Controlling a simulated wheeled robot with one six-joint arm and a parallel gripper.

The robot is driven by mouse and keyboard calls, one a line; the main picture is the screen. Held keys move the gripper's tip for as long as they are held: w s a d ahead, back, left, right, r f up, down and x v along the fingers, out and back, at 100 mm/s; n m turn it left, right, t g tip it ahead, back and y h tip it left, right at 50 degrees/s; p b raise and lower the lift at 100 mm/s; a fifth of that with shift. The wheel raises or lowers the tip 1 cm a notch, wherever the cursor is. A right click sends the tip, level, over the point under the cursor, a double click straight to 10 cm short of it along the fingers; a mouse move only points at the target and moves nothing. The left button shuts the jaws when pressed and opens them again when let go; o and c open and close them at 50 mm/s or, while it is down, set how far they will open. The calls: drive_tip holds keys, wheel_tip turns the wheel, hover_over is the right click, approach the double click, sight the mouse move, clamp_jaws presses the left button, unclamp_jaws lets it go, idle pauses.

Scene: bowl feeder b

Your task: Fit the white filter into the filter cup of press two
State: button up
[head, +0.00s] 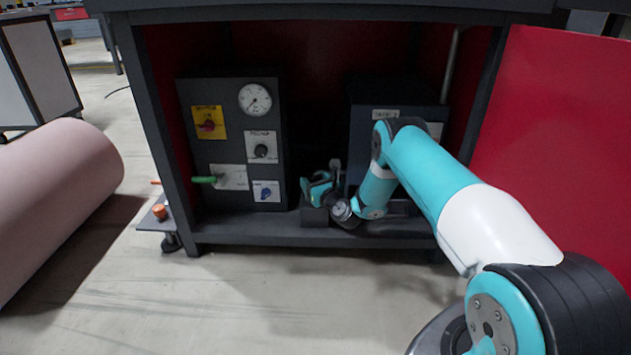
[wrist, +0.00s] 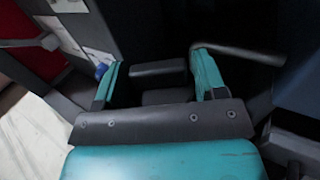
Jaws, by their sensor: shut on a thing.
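My gripper (head: 318,188) is low inside the open cabinet, between two dark boxes. In the wrist view its teal fingers (wrist: 155,80) stand apart, shut on a dark grey piece (wrist: 158,72) between them. What this piece is, I cannot tell. A grey bar (wrist: 240,54) reaches right from beside the right finger. In the head view a small dark block (head: 314,216) sits just below my gripper on the cabinet floor. I cannot make out a white filter or a filter cup in either view. My arm hides part of the right-hand box.
The left control box (head: 230,140) carries a gauge (head: 255,99), knobs and a green lever (head: 204,180). The right box (head: 368,125) has a label I cannot read surely. A red panel (head: 560,150) stands at right, a pink roll (head: 55,190) at left. Floor in front is clear.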

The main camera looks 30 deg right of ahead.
sight(315, 176)
drive_tip(key=shift+r, duration=0.1)
drive_tip(key=shift+r+p, duration=2)
drive_tip(key=shift+r, duration=0.35)
drive_tip(key=shift+f+b, duration=1.75)
drive_tip(key=shift+f, duration=0.75)
drive_tip(key=o, duration=1)
